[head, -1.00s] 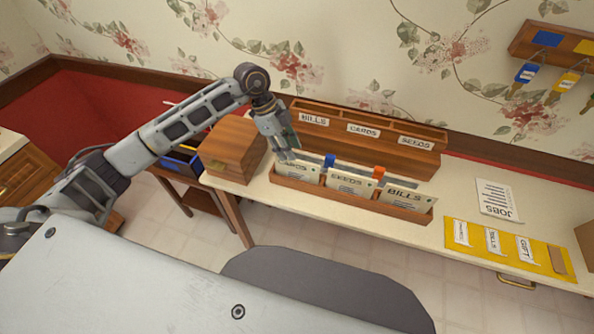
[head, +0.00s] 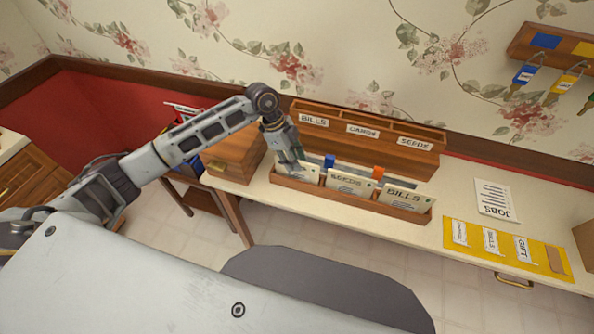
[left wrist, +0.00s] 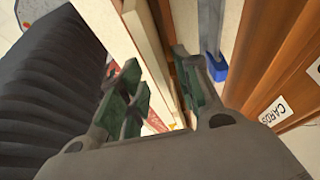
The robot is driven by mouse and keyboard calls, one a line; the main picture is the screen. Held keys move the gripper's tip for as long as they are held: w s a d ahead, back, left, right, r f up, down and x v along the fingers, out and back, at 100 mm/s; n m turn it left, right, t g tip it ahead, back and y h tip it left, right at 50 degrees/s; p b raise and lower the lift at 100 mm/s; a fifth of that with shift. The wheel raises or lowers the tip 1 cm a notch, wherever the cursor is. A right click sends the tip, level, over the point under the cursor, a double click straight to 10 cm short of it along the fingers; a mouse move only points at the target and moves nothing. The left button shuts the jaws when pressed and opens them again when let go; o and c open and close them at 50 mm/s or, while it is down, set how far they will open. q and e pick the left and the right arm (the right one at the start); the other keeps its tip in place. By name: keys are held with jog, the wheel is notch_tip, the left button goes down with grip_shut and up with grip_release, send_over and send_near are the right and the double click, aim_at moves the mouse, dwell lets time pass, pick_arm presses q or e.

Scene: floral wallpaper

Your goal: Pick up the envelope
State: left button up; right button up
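Cream envelopes stand upright in a low wooden tray (head: 350,201) on the table. The middle one is marked SEEDS (head: 346,182) and the right one BILLS (head: 405,197). The left envelope (head: 310,173) is partly covered by my left gripper (head: 290,166), which points down at it. In the left wrist view my left gripper (left wrist: 160,75) has its green fingers apart. A pale upright edge (left wrist: 150,45) lies between them, probably the left envelope. I cannot tell whether either finger touches it. My right gripper is in neither view.
A wooden rack (head: 365,145) with BILLS, CARDS and SEEDS labels stands behind the tray. Blue (head: 329,162) and orange (head: 378,173) tabs stick up in the tray. A wooden box (head: 232,150) is to the left. A JOBS sheet (head: 492,197) and yellow mat (head: 508,247) lie right.

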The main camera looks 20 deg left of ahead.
pick_arm(q)
jog(key=shift+x, duration=0.8)
jog(key=shift+d+f, duration=0.1)
jog(key=shift+f, duration=0.1)
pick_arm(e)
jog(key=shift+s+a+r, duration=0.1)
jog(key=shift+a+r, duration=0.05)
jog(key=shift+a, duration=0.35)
pick_arm(q)
jog(key=shift+f, duration=0.2)
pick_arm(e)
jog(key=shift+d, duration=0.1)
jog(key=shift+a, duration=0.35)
pick_arm(q)
grip_shut()
